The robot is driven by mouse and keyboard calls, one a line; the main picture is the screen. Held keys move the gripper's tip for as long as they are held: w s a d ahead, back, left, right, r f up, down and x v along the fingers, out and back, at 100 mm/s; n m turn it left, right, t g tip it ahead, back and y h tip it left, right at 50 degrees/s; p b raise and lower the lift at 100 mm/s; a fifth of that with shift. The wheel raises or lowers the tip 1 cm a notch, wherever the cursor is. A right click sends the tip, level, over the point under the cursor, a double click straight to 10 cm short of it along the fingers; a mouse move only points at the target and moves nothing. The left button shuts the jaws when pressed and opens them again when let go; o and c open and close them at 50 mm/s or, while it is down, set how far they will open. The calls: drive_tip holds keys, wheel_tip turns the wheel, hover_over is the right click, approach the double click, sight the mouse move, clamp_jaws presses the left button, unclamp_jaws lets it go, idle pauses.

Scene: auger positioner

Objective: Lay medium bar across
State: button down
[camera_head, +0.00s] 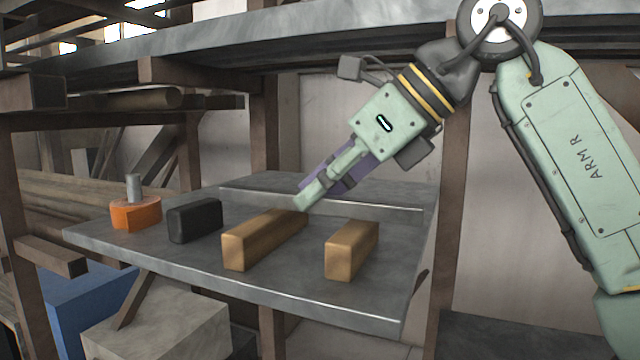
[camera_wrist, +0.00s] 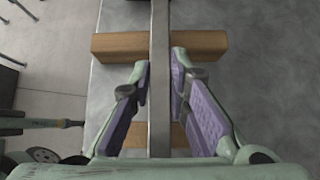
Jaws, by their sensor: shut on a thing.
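A long grey metal bar (camera_wrist: 159,100) runs between the fingers of my gripper (camera_wrist: 160,65) in the wrist view. My gripper is shut on it. In the head view the bar (camera_head: 390,205) lies roughly level above the grey shelf, with my gripper (camera_head: 302,199) hiding part of it. A longer wooden block (camera_head: 262,240) and a shorter wooden block (camera_head: 351,250) rest on the shelf. In the wrist view the bar passes over the longer block (camera_wrist: 120,46) and the partly hidden shorter block (camera_wrist: 180,135). Contact with either block cannot be told.
The grey shelf (camera_head: 300,293) also bears a black block (camera_head: 195,220) and an orange base with a grey peg (camera_head: 135,212) at the left. A brown post (camera_head: 452,230) stands just right of the shelf. A higher grey shelf (camera_head: 270,42) spans above.

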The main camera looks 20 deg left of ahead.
drive_tip(key=c, duration=1.5)
unclamp_jaws()
drive_tip(key=shift+c, duration=0.2)
drive_tip(key=shift+r, duration=0.1)
drive_tip(key=shift+r, duration=0.3)
drive_tip(key=v, duration=1.2)
drive_tip(key=shift+r, duration=0.2)
drive_tip(key=shift+f, duration=0.1)
